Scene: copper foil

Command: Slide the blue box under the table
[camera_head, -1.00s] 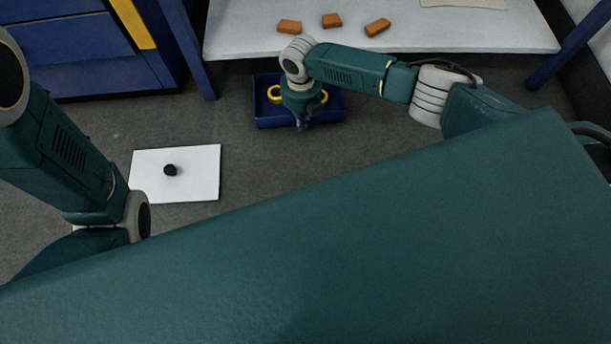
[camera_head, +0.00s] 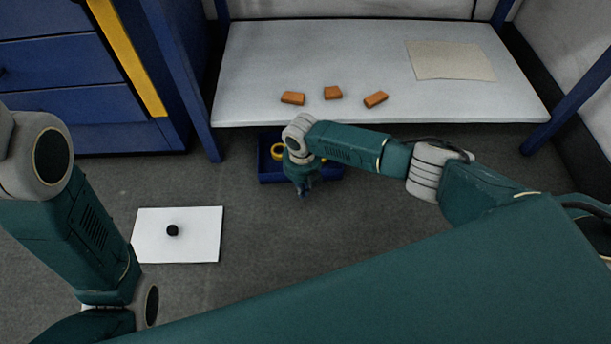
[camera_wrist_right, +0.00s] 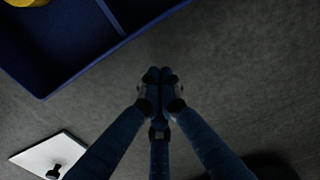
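The blue box (camera_head: 268,178) is on the floor just in front of the table (camera_head: 260,80), close to its front edge, in the head view. A yellow ring (camera_head: 278,152) lies in it. My right arm hides the box's middle. My right gripper (camera_head: 305,191) points down at the box's near side. In the right wrist view the fingertips (camera_wrist_right: 160,75) meet with nothing between them. The box (camera_wrist_right: 85,20) is at upper left there, apart from the fingers. My left arm is at the left edge of the head view; its gripper does not show.
Several orange blocks (camera_head: 333,93) and a beige sheet (camera_head: 450,60) lie on the tabletop. Blue legs (camera_head: 570,105) stand at its sides. A blue drawer cabinet (camera_head: 70,65) is at left. A white board (camera_head: 205,240) with a black knob (camera_head: 173,230) lies on the floor. The floor right of the gripper is clear.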

